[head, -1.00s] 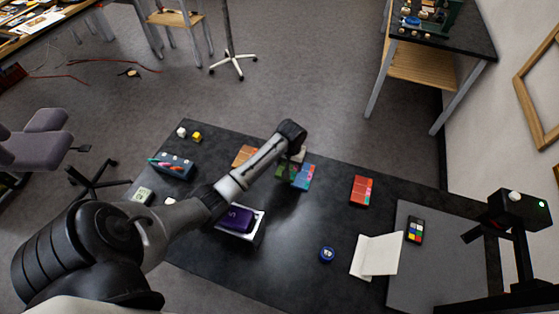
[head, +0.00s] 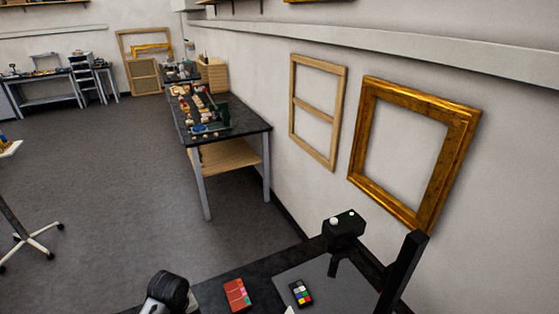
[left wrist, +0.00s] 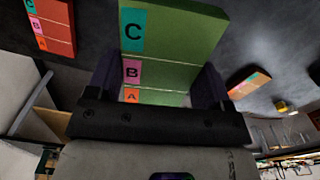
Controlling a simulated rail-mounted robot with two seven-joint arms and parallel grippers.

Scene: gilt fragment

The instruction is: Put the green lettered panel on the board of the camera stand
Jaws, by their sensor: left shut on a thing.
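The green lettered panel (left wrist: 180,45), with C, B and A on coloured tabs, is between the fingers of my left gripper (left wrist: 155,75) in the left wrist view. The gripper is shut on it. In the head view the dark end of my left arm shows at the bottom edge; the panel is out of that view. The camera stand has a flat grey board (head: 330,290), a black post (head: 402,272) and a black camera head (head: 344,226) above the board. My right gripper is in neither view.
A colour chart (head: 301,293) lies on the board. A red lettered panel (head: 237,294) lies left of the board; it also shows in the left wrist view (left wrist: 50,22). An orange panel (left wrist: 248,85) and a yellow block (left wrist: 281,106) are at right there. Frames hang on the wall.

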